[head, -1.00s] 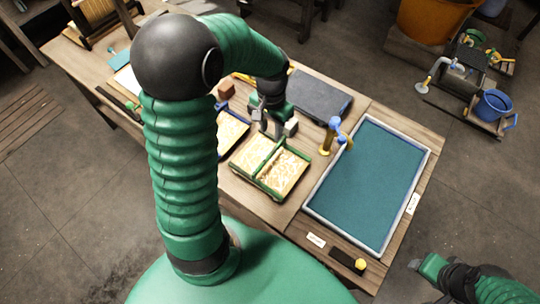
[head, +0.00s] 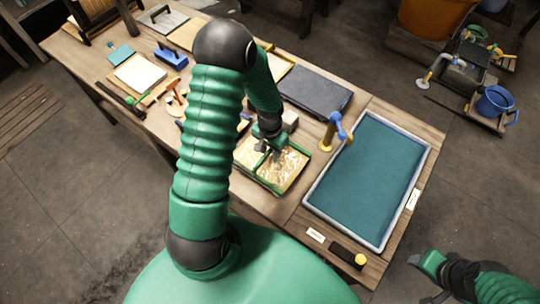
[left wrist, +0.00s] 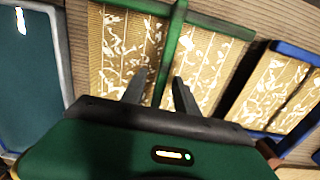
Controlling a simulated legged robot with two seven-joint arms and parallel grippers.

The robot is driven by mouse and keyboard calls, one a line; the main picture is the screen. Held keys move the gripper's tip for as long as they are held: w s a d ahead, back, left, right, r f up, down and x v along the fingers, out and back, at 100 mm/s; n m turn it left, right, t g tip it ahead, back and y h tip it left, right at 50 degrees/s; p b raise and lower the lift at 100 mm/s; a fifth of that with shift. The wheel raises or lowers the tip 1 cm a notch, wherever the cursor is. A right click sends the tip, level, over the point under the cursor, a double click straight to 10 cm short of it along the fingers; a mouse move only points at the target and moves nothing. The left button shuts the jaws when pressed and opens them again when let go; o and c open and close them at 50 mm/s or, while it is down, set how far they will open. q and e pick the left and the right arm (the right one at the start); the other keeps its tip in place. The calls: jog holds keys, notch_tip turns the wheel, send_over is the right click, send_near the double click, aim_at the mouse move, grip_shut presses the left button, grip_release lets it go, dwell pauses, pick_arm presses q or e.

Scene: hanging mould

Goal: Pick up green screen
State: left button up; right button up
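The green screen (head: 288,170), a green frame with a middle bar and tan patterned mesh, lies flat on the wooden table, left of the blue-green vat. In the left wrist view the green screen (left wrist: 208,66) fills the upper middle. My left gripper (head: 268,148) is over its middle bar and hides part of it. In the left wrist view the two fingers of my left gripper (left wrist: 158,80) are apart, one on each side of the bar, with nothing held. I cannot tell whether they touch the screen. My right gripper (head: 432,264) is at the lower right, away from the table.
The vat (head: 368,180) stands right of the screen, with a yellow-and-blue tool (head: 335,132) between them. A dark slab (head: 315,92) lies behind. A blue-framed screen (left wrist: 276,88) lies beside the green one. My left arm hides part of the table.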

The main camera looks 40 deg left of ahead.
pick_arm(q)
jog(key=shift+r, duration=0.1)
grip_shut()
dwell(0.3)
